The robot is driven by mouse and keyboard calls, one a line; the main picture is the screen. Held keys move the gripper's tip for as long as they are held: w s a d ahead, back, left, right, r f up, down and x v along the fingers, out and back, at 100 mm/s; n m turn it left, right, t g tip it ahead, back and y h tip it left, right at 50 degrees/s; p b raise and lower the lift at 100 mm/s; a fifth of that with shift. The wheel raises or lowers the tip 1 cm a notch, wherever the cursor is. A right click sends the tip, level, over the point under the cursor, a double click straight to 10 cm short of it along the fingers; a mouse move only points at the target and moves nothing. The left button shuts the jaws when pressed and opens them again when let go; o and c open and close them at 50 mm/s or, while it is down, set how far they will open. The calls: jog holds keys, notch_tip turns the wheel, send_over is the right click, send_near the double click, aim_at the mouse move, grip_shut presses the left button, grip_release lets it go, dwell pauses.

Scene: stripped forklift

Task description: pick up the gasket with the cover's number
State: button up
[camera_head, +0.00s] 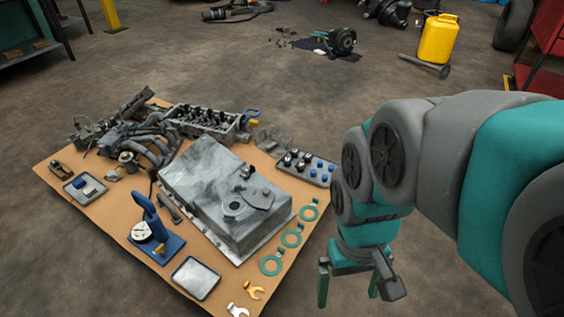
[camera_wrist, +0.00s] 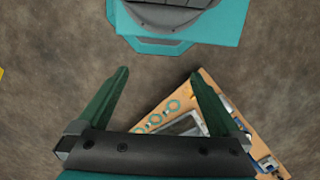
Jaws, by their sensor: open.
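Three teal ring gaskets with small tabs lie in a row along the right edge of the cardboard: a far one (camera_head: 309,210), a middle one (camera_head: 291,237) and a near one (camera_head: 271,264). They also show small in the wrist view, beyond my gripper's palm. Any numbers on them are too small to read. A large grey metal housing (camera_head: 200,180) lies beside them, with a round-holed cover plate (camera_head: 250,203) on top; I cannot read a number there. My gripper (camera_head: 348,288) is open and empty, pointing down to the right of the gaskets. Its spread fingers show in the wrist view (camera_wrist: 160,74).
The cardboard (camera_head: 110,215) also holds a blue dial-gauge stand (camera_head: 155,235), a shallow grey tray (camera_head: 195,278), a tray of blue and dark parts (camera_head: 306,168), a cylinder head (camera_head: 203,122) and two small forked pieces near the front. Bare floor surrounds it.

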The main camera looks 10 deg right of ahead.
dwell(0.4)
jog(key=shift+c, duration=0.8)
jog(key=shift+w+f+m, duration=0.15)
jog(key=shift+w+m, duration=0.15)
jog(key=shift+w, duration=0.1)
jog(key=shift+c, duration=0.7)
jog(key=w+f+m+b, duration=0.1)
jog(key=w+m, duration=0.1)
jog(key=w, duration=0.2)
jog(key=w+d+f+m+b, duration=0.1)
jog(key=w+f+m, duration=0.1)
jog(key=w+m, duration=0.1)
jog(key=w+d+f+m+b, duration=0.1)
jog(key=w+m, duration=0.2)
jog(key=w, duration=0.3)
jog(key=shift+d+f+b, duration=0.1)
jog(key=shift+f+b, duration=0.05)
jog(key=shift+b, duration=0.2)
jog(key=c, duration=0.5)
jog(key=m+t+b, duration=0.2)
jog(key=m+b, duration=0.6)
jog(key=m, duration=1)
send_over(301, 224)
notch_tip(301, 224, down, 30)
jog(key=shift+f+b, duration=0.55)
jog(key=shift+f, duration=3.3)
